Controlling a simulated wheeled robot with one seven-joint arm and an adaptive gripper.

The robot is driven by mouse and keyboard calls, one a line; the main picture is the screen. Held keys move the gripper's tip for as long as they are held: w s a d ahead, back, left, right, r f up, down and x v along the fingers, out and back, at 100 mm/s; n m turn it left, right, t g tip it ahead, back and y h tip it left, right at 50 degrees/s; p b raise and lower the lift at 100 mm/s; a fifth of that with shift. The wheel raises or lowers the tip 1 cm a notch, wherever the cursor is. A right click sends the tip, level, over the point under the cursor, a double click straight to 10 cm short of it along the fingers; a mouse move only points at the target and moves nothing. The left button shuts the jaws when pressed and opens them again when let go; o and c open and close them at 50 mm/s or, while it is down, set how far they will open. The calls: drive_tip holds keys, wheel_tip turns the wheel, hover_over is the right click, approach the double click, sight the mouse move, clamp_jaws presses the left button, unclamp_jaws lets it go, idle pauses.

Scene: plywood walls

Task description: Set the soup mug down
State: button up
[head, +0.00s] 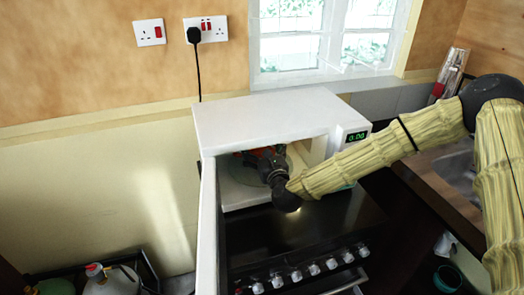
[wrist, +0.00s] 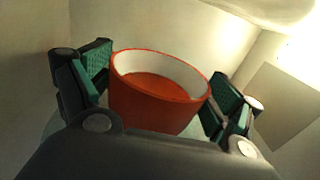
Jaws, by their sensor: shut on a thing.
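The soup mug is orange outside and white inside, with reddish soup in it. In the wrist view the mug (wrist: 155,110) stands upright between the two green-padded fingers of my gripper (wrist: 158,98), which is shut on it. In the head view my gripper (head: 268,165) reaches through the open front of the white microwave (head: 265,115), and a little of the orange mug (head: 252,157) shows there, mostly hidden. The mug is over the turntable (head: 240,172). I cannot tell whether its base touches it.
The microwave door (head: 208,230) stands open on the left, close to my arm. The microwave walls are close around my gripper. A black stove top (head: 270,235) with several knobs lies below. A window (head: 325,40) and sockets (head: 206,28) are behind.

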drive_tip(key=shift+f, duration=0.65)
drive_tip(key=shift+s+d+f, duration=0.1)
drive_tip(key=shift+f, duration=0.05)
drive_tip(key=o, duration=1.3)
drive_tip(key=shift+r+p, duration=0.25)
drive_tip(key=shift+p, duration=0.15)
drive_tip(key=b+v, duration=0.2)
drive_tip(key=v, duration=0.3)
drive_tip(key=b+v, duration=0.2)
drive_tip(key=v, duration=0.3)
drive_tip(key=shift+s+d+f, duration=0.1)
drive_tip(key=shift+s+f, duration=0.1)
drive_tip(key=shift+s, duration=0.15)
drive_tip(key=shift+s+d+r, duration=0.1)
drive_tip(key=shift+s+d, duration=0.1)
drive_tip(key=shift+s, duration=0.45)
